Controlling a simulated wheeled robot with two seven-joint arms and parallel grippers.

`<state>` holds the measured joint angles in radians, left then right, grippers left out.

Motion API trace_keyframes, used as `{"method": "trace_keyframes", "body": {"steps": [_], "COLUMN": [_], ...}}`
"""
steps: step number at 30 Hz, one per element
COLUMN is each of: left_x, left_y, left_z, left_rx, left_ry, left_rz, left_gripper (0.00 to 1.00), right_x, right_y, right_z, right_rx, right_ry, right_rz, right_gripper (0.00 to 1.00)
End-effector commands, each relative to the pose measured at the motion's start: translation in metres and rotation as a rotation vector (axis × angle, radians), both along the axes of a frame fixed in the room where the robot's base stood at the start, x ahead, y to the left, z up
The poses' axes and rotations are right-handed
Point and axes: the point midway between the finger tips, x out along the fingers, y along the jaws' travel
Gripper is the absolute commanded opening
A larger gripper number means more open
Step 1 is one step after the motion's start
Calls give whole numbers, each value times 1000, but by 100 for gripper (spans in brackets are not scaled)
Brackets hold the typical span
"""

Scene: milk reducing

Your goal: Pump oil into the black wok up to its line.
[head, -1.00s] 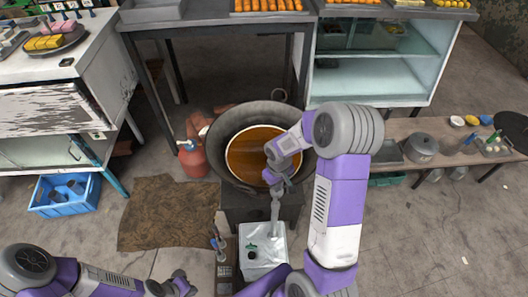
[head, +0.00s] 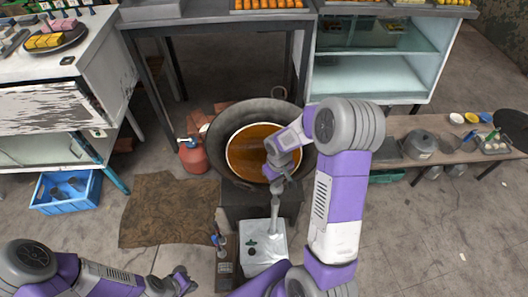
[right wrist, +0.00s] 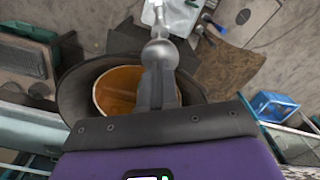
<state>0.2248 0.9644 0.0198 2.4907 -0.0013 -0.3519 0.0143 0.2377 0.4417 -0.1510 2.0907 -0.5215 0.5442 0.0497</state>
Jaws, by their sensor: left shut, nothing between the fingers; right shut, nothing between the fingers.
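The black wok (head: 222,122) sits on a dark stove block, with amber oil (head: 248,150) filling much of it. I cannot make out its line. A white tin (head: 262,252) stands in front, with a grey pump (head: 275,215) rising from its top toward the wok. My right gripper (head: 277,186) is shut above the wok's near rim, at the pump's upper end. In the right wrist view its fingers (right wrist: 158,82) are shut with a round grey knob (right wrist: 160,52) just beyond the tips; contact is unclear. My left gripper (head: 186,283) is shut and empty at lower left.
A red gas bottle (head: 192,158) stands left of the wok. A small dark box with a bottle (head: 222,250) stands beside the tin. A brown mat (head: 165,212) and blue crate (head: 60,200) lie left. A low bench with a pot (head: 420,146) is at right.

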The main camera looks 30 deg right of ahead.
Motion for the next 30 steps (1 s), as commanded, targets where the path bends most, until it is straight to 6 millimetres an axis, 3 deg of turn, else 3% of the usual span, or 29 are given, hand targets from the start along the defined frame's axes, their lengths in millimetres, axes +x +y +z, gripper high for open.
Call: {"method": "trace_keyframes", "body": {"steps": [30], "left_x": [0], "left_y": [0], "left_z": [-54], "left_rx": [0], "left_ry": [0], "left_rz": [0], "left_gripper": [0], "right_x": [-1], "right_y": [0], "right_z": [-65], "right_rx": [1], "right_ry": [3], "right_rz": [0], "right_gripper": [0]}}
